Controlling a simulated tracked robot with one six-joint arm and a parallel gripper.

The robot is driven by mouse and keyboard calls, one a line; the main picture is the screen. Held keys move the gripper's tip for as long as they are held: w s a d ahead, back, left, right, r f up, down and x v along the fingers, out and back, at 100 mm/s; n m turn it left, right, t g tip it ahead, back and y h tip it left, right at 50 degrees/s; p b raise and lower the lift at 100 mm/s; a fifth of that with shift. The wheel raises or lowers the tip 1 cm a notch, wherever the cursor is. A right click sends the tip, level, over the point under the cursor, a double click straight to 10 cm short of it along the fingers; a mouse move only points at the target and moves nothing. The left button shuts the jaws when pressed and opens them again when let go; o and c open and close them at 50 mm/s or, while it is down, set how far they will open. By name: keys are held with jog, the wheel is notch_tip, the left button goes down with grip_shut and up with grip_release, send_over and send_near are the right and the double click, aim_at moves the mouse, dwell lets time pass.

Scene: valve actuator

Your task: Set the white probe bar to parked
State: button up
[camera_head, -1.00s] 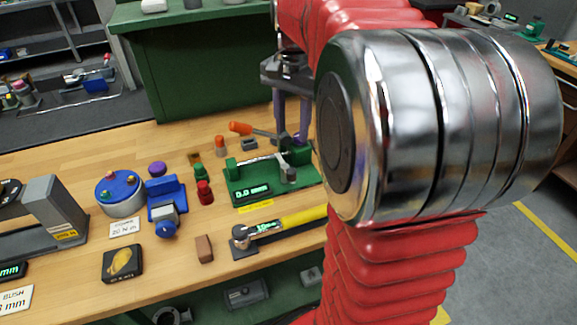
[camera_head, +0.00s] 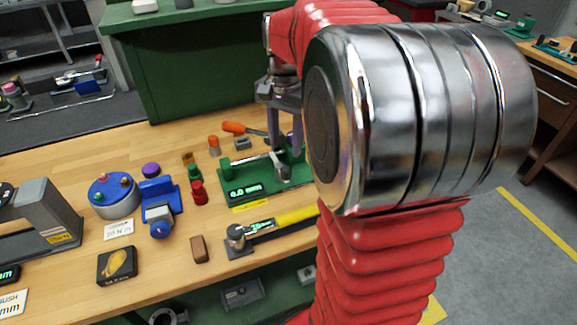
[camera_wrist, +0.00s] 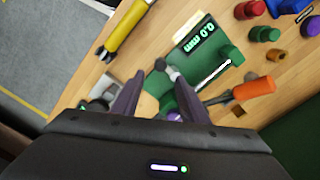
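A green gauge fixture (camera_head: 238,174) stands on the bench, its lit display reading about 0.0 mm. A thin silver rod runs along it. In the wrist view the fixture (camera_wrist: 233,55) lies ahead of my gripper. A short whitish bar (camera_wrist: 172,73) with a dark round end lies by the rod's end; I take it for the white probe bar, but cannot be sure. My gripper (camera_wrist: 158,84) is open, its two purple fingers apart and empty, with the bar just beyond and between the tips. In the head view my gripper (camera_head: 285,147) is over the fixture's right side, partly hidden by my arm.
A yellow-handled torque wrench (camera_head: 275,225) lies in front of the fixture. An orange-handled tool (camera_head: 235,128) lies behind it. Red knob (camera_head: 199,192), blue vise (camera_head: 160,205) and brown block (camera_head: 199,249) stand to the left.

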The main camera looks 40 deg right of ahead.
aim_at(286, 169)
notch_tip(286, 169, down, 9)
jog(key=shift+f, duration=0.15)
dwell(0.4)
